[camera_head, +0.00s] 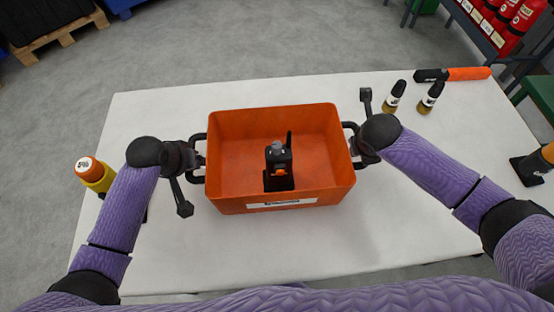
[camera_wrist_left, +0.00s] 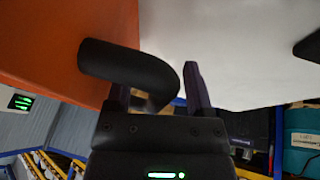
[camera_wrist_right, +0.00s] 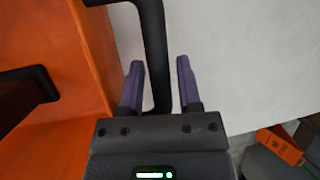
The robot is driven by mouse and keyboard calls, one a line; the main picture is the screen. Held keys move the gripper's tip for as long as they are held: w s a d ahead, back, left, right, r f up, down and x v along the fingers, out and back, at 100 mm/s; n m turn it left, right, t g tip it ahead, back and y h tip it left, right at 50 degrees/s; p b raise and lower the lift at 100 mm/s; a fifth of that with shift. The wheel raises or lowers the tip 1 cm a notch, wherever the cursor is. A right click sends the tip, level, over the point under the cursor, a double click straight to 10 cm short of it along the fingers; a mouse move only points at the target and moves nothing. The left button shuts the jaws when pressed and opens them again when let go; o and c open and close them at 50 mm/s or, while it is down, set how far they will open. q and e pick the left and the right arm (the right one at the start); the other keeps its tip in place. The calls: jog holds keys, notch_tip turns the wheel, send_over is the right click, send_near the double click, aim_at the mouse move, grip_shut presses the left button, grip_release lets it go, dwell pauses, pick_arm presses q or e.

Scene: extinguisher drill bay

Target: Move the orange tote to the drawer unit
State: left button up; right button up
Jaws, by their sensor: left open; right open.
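The orange tote (camera_head: 235,125) stands on the white table (camera_head: 240,255) with a black handle at each end. A black device with a short antenna (camera_head: 279,165) stands inside it. My left gripper (camera_head: 197,160) is at the left handle; in the left wrist view its open fingers (camera_wrist_left: 158,85) have the black handle (camera_wrist_left: 120,62) between them. My right gripper (camera_head: 354,142) is at the right handle; in the right wrist view its open fingers (camera_wrist_right: 158,85) stand either side of the black handle bar (camera_wrist_right: 155,45). The drawer unit cannot be made out.
A yellow item with an orange cap (camera_head: 90,172) is beside my left forearm. A black-and-orange device (camera_head: 532,167) is at the right edge. Red extinguishers (camera_head: 522,15) stand beyond.

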pick_arm(q)
jog(key=c, duration=0.6)
pick_arm(e)
grip_shut()
pick_arm(q)
grip_shut()
jog(key=shift+w, duration=0.1)
pick_arm(e)
jog(key=shift+w, duration=0.1)
dwell(0.5)
